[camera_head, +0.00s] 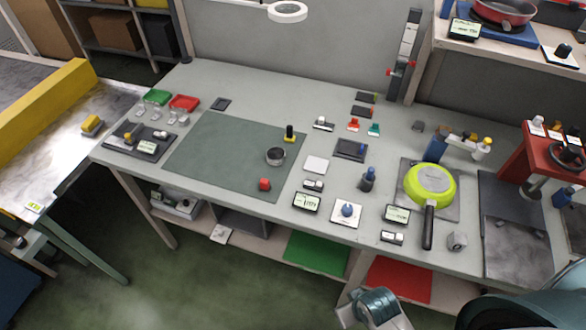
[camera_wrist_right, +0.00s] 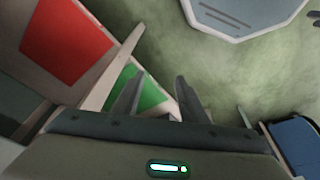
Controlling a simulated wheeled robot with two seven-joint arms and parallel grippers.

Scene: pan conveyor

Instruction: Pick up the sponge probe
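I cannot tell for sure which item is the sponge probe. Small candidates on the grey workbench (camera_head: 225,85) are a dark blue upright piece (camera_head: 368,180), a blue-knobbed piece on a white square (camera_head: 347,212), and a black upright piece with a yellow base (camera_head: 290,134). My right gripper shows in the right wrist view (camera_wrist_right: 158,98), its two fingers apart with nothing between them. It points down over the floor and lower shelf, away from the bench-top items. My left gripper is not in view.
A lime-green pan (camera_head: 430,184) lies at the bench's right, handle toward the front edge. A dark cup (camera_head: 276,156) and a red cube (camera_head: 265,184) sit on the green mat (camera_head: 215,150). A red stand (camera_head: 548,150) is at far right. The mat's left half is clear.

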